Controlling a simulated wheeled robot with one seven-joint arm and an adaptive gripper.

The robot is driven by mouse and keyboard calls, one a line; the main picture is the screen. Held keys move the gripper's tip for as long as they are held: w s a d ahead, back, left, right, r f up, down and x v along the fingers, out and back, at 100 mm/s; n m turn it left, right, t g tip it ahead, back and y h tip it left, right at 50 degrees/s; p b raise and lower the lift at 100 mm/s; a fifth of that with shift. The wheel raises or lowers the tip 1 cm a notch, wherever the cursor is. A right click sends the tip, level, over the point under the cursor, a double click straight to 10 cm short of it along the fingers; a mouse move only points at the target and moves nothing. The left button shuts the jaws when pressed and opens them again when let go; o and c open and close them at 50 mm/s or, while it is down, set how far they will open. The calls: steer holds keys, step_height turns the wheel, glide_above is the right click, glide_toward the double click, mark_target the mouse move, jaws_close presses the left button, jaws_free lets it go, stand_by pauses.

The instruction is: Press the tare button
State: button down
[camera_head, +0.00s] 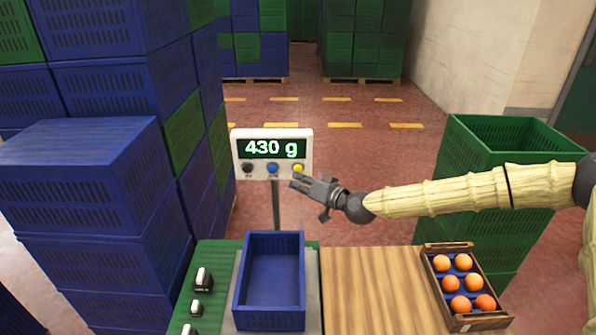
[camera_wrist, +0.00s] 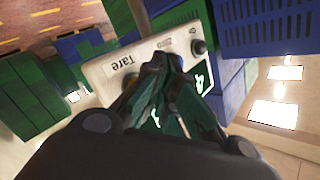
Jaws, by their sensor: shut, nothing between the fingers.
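The scale's panel (camera_head: 272,154) is white, stands on a thin post and reads 430 g in green. Its row of buttons is black (camera_head: 247,168), blue (camera_head: 272,168) and yellow (camera_head: 298,168). My gripper (camera_head: 295,183) is shut and empty, with its tips at the panel's lower right, just below the yellow button. In the wrist view, the shut fingers (camera_wrist: 166,68) cover part of the panel (camera_wrist: 100,75). I cannot tell whether the tips touch the panel.
An empty blue crate (camera_head: 239,300) sits on the scale's plate below the panel. A small crate (camera_head: 428,272) with several oranges (camera_head: 463,262) stands on the wooden table (camera_head: 365,295). Tall blue crate stacks (camera_head: 95,170) are at left, a green crate (camera_head: 515,137) at right.

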steer(key=shift+w+f+b, duration=0.1)
steer(key=shift+w+b, duration=0.2)
steer(key=shift+b, duration=0.2)
steer(key=shift+w+b, duration=0.65)
stand_by(1.3)
steer(key=shift+s, duration=0.95)
steer(key=shift+s, duration=0.1)
steer(key=s+p, duration=0.1)
steer(key=s, duration=0.4)
stand_by(0.4)
steer(key=shift+a, duration=0.1)
stand_by(0.5)
